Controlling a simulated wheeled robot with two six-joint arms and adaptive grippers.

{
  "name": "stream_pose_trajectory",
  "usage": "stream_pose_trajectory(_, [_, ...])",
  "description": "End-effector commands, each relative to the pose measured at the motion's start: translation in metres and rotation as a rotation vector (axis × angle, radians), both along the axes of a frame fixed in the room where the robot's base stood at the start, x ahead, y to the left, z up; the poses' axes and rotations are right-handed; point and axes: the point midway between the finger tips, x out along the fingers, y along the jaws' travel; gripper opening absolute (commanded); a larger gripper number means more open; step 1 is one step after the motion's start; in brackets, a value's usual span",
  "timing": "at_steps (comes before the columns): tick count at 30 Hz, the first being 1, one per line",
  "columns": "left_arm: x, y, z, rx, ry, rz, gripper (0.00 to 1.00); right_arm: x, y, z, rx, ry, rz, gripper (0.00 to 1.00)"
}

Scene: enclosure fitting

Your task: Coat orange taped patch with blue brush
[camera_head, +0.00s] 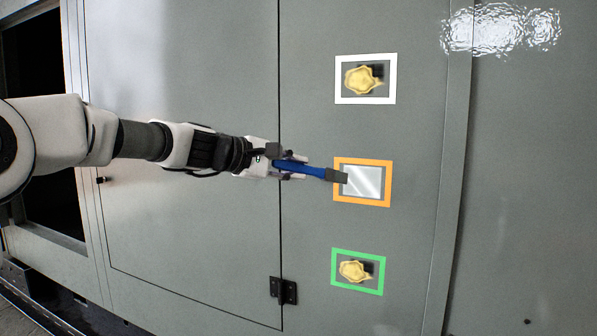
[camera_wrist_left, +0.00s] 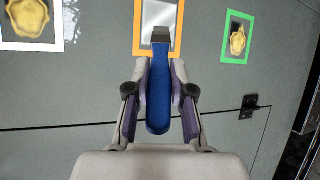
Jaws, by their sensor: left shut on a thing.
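The orange taped patch (camera_head: 388,190) is a square orange frame around a shiny, pale silver-grey area on the grey enclosure wall, between a white and a green frame. It also shows in the left wrist view (camera_wrist_left: 138,30), partly cut by the top edge. My left gripper (camera_head: 292,168) is shut on the blue brush (camera_head: 312,171), around its handle. The brush points right, and its dark grey head (camera_head: 337,175) overlaps the left part of the orange frame and patch. I cannot tell whether the bristles touch the surface. My right gripper is not in view.
A white taped frame (camera_head: 339,93) above and a green taped frame (camera_head: 334,266) below each hold a yellowish blob. A black hinge (camera_head: 284,290) sits low on the door seam. A dark opening (camera_head: 40,60) lies at the far left.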

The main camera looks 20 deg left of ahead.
Motion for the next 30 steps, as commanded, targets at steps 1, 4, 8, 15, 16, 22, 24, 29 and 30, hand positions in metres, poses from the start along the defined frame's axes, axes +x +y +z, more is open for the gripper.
stream_pose_trajectory(1, [0.0,0.0,0.0,0.0,0.0,0.0,0.0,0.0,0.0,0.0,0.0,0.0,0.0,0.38])
stream_pose_trajectory(4, [0.0,0.0,0.001,0.0,0.0,0.0,0.0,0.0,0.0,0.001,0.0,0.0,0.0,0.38])
stream_pose_trajectory(8, [-0.003,0.0,0.0,0.0,0.0,0.0,0.0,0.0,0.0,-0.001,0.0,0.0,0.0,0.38])
stream_pose_trajectory(15, [-0.027,0.001,-0.001,0.0,-0.001,0.0,0.0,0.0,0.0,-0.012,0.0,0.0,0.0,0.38])
stream_pose_trajectory(16, [-0.029,0.001,-0.001,0.001,-0.001,0.0,0.0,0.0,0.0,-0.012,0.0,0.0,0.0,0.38])
stream_pose_trajectory(22, [-0.03,0.001,0.0,0.0,0.001,0.0,0.0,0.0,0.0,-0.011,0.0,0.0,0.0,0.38])
stream_pose_trajectory(24, [-0.03,0.001,0.0,0.0,0.001,0.0,0.0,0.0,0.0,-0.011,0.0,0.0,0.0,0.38])
stream_pose_trajectory(29, [-0.03,0.001,0.001,0.0,0.0,0.0,0.0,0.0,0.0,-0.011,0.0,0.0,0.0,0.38])
stream_pose_trajectory(30, [-0.03,0.001,0.0,0.0,0.001,0.0,0.0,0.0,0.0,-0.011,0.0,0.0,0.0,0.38])
